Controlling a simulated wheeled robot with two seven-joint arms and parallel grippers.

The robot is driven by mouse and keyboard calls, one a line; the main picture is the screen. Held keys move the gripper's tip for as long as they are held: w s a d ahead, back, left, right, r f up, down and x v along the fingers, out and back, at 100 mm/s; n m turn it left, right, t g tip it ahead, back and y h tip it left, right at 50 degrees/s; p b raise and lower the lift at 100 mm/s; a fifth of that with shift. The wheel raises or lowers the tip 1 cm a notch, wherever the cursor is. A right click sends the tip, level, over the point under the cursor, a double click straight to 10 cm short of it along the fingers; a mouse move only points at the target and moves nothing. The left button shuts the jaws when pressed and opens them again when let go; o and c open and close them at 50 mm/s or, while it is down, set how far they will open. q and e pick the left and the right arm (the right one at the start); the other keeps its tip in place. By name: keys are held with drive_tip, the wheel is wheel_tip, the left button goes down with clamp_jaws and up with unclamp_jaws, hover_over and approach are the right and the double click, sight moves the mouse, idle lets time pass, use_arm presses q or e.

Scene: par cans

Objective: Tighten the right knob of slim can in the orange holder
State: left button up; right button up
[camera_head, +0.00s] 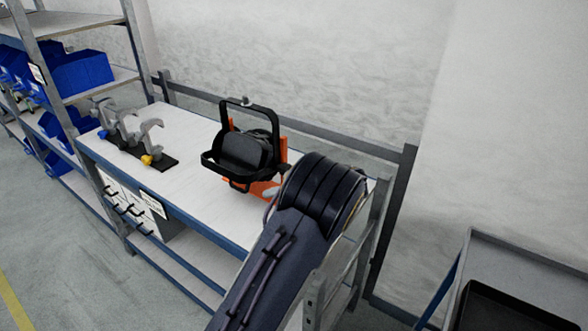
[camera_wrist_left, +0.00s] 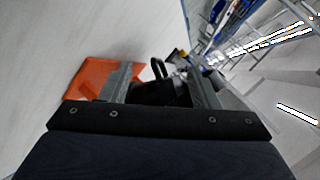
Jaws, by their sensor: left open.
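The slim can (camera_head: 243,150) is black and sits in the orange holder (camera_head: 264,189) on the table, its black yoke standing up around it. The right knob cannot be made out; my arm and gripper are close to that side. My left gripper is mostly hidden behind my dark arm in the head view, just right of the holder. In the left wrist view my left gripper (camera_wrist_left: 162,88) is open, with the black can (camera_wrist_left: 158,95) showing between and beyond its fingers. The orange holder (camera_wrist_left: 92,78) shows there at the left finger. Contact cannot be told. My right gripper is out of view.
Grey clamps with yellow and blue knobs (camera_head: 147,158) stand on a black base at the table's left end. The white table (camera_head: 185,185) is clear between them and the holder. Shelves with blue bins (camera_head: 82,73) stand at left. A grey cart (camera_head: 520,262) is at lower right.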

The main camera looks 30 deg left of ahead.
use_arm(q)
drive_tip(key=w+d+r+t+y, duration=0.3)
drive_tip(key=w+d+y, duration=0.3)
drive_tip(key=w+d, duration=0.15)
drive_tip(key=w+a+p, duration=0.1)
drive_tip(key=a+p, duration=0.2)
drive_tip(key=a, duration=0.5)
drive_tip(key=shift+a+f+t, duration=0.2)
drive_tip(key=shift+f+t, duration=0.1)
drive_tip(key=shift+t, duration=0.1)
drive_tip(key=c, duration=1)
drive_tip(key=shift+m, duration=0.3)
